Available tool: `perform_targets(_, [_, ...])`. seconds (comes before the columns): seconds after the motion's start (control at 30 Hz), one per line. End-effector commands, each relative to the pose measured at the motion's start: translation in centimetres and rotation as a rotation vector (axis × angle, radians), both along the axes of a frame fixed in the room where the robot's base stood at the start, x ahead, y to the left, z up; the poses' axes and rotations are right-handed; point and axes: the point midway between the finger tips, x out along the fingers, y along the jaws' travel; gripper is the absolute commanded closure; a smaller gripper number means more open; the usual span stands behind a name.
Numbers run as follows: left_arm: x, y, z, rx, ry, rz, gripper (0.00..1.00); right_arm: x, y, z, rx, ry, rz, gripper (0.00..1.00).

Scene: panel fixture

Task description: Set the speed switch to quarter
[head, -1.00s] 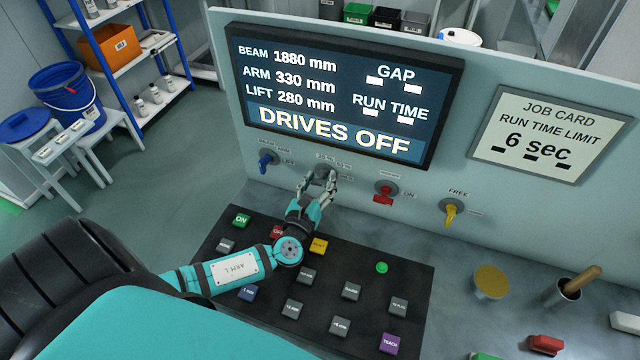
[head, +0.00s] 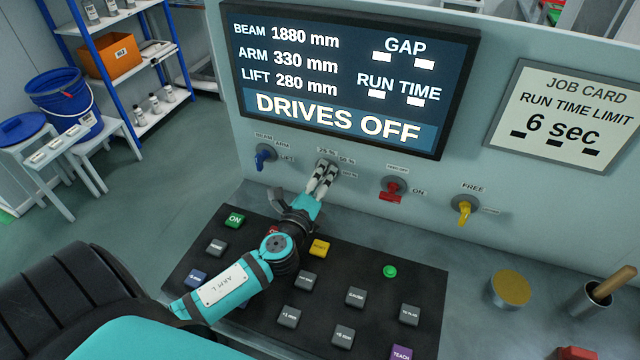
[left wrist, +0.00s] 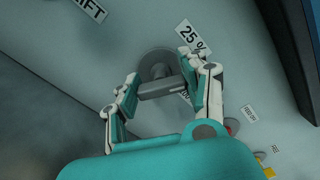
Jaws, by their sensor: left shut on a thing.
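The speed switch (left wrist: 159,89) is a grey knob with a bar handle on a round grey base, on the panel wall below the screen. The left wrist view shows a "25 %" label (left wrist: 193,37) at its upper right; another label beside the handle is mostly hidden by a finger. My left gripper (head: 322,182) is shut on the handle, one finger on each side; its fingers also show in the left wrist view (left wrist: 163,92). In the head view the fingers cover much of the switch. I cannot tell which mark the handle points to. My right gripper is not in view.
A blue switch (head: 264,158) is left of the speed switch; a red switch (head: 392,190) and a yellow switch (head: 464,210) are to its right. A black button board (head: 375,270) lies below my left arm. The screen (head: 345,75) reads DRIVES OFF.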

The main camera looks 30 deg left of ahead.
Motion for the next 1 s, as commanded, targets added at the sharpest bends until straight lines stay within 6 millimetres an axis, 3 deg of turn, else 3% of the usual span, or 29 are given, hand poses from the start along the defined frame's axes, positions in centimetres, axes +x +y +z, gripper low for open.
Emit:
perform_targets(0.5, [0.0,0.1,-0.3,-0.384,-0.091,0.002,0.88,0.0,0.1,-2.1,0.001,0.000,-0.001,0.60])
perform_targets(1.0, [0.0,0.1,-0.3,-0.491,-0.116,0.001,0.88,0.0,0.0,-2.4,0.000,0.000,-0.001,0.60])
